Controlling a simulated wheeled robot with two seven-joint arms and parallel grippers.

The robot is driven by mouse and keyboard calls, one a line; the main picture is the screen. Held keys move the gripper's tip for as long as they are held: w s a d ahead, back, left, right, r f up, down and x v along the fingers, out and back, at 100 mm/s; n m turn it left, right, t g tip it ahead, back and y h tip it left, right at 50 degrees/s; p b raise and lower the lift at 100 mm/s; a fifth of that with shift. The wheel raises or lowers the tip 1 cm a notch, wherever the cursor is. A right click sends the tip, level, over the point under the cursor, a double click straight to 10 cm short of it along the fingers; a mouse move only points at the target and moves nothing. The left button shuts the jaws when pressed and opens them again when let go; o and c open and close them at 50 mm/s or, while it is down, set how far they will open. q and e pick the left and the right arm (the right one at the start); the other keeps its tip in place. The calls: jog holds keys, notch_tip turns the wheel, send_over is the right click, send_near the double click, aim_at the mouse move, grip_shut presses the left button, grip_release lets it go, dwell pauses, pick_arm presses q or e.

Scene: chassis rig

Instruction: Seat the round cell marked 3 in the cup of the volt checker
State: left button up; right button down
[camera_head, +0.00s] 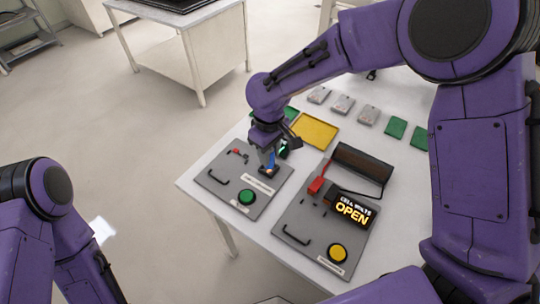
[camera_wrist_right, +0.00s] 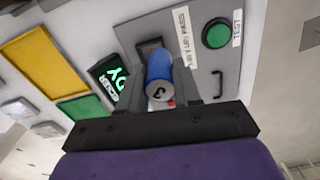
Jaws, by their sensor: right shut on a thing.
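My right gripper (camera_head: 268,158) is shut on a blue round cell (camera_wrist_right: 159,70). A dark mark, which looks like a 3, shows on its silver near end. In the head view the cell (camera_head: 271,160) is mostly hidden by the fingers. It is over a dark square cup (camera_wrist_right: 148,46) on the left grey board (camera_head: 222,180), which has a green button (camera_head: 247,197). The far end meets the cup in the picture; I cannot tell whether it is inside. The board's label is too small to read surely. My left gripper is out of view.
A lit green screen (camera_wrist_right: 108,82) stands beside the held cell. The right board (camera_head: 305,238) has a yellow button (camera_head: 337,253), a dark holder (camera_head: 361,165) and a display (camera_head: 353,208) reading OPEN. A yellow tray (camera_head: 315,132), grey blocks and green pads lie behind.

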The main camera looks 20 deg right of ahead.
jog(key=f, duration=0.1)
jog(key=w+f+p, duration=0.1)
jog(key=f, duration=0.1)
jog(key=w+f, duration=0.1)
jog(key=f, duration=0.1)
jog(key=shift+d+f+p, duration=0.2)
jog(key=shift+p, duration=0.15)
jog(key=shift+d, duration=0.1)
jog(key=shift+f, duration=0.2)
jog(key=c, duration=0.8)
grip_release()
notch_tip(320, 180, up, 12)
jog(key=shift+r+b, duration=0.2)
jog(key=shift+b, duration=0.9)
